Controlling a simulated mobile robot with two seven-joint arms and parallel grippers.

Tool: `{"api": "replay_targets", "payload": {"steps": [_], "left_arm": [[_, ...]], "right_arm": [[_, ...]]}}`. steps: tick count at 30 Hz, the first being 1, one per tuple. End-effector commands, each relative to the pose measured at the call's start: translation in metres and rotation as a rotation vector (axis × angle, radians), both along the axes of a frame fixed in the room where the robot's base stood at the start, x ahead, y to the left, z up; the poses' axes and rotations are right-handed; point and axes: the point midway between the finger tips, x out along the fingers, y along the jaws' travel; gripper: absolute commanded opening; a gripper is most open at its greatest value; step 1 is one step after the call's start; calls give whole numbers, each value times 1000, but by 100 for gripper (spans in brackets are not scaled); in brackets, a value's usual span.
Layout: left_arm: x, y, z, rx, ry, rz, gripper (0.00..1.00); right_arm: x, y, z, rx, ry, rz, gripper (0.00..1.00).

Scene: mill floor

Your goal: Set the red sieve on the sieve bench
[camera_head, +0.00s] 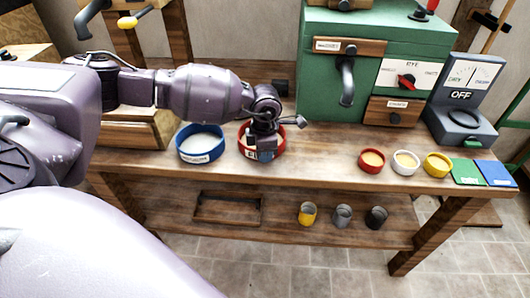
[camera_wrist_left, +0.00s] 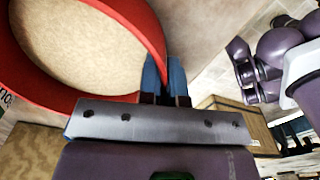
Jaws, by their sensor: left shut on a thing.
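The red sieve (camera_head: 282,146) is a round, shallow ring with a pale mesh, at the middle of the wooden bench (camera_head: 325,150) in the head view. My left gripper (camera_head: 263,150) is shut on its near rim. In the left wrist view, the fingers (camera_wrist_left: 165,78) pinch the red rim, and the sieve (camera_wrist_left: 88,98) fills the upper left. The sieve looks level and at about bench-top height. I cannot tell whether its underside touches the wood. The gripper hides part of the rim. My right gripper is not in view.
A blue sieve (camera_head: 200,157) stands just left of the red one. A green mill (camera_head: 378,65) and grey scale (camera_head: 462,105) stand behind right. Red (camera_head: 371,168), white (camera_head: 405,169) and yellow (camera_head: 437,171) bowls line the right front. Bench between is clear. Cups (camera_head: 342,216) stand on the lower shelf.

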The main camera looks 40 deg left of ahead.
Motion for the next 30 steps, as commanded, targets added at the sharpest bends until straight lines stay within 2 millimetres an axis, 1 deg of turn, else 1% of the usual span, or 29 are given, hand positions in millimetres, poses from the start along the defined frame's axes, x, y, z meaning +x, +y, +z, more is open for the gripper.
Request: {"api": "replay_targets", "payload": {"steps": [1, 2, 6, 14, 17, 20, 23, 30], "left_arm": [[0, 0, -2, -1, 1, 0, 0], [0, 0, -2, -1, 1, 0, 10], [0, 0, -2, -1, 1, 0, 31], [0, 0, -1, 0, 1, 0, 31], [0, 0, 4, 1, -1, 0, 31], [1, 0, 16, 1, -4, 0, 31], [0, 0, 34, 0, -6, 0, 31], [1, 0, 81, 1, -6, 0, 31]], "right_arm": [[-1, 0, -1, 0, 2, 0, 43], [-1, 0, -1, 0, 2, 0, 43], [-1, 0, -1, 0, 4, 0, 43], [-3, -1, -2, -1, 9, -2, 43], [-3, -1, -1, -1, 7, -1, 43], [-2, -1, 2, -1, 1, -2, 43], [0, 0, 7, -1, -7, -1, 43], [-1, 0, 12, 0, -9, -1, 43]]}}
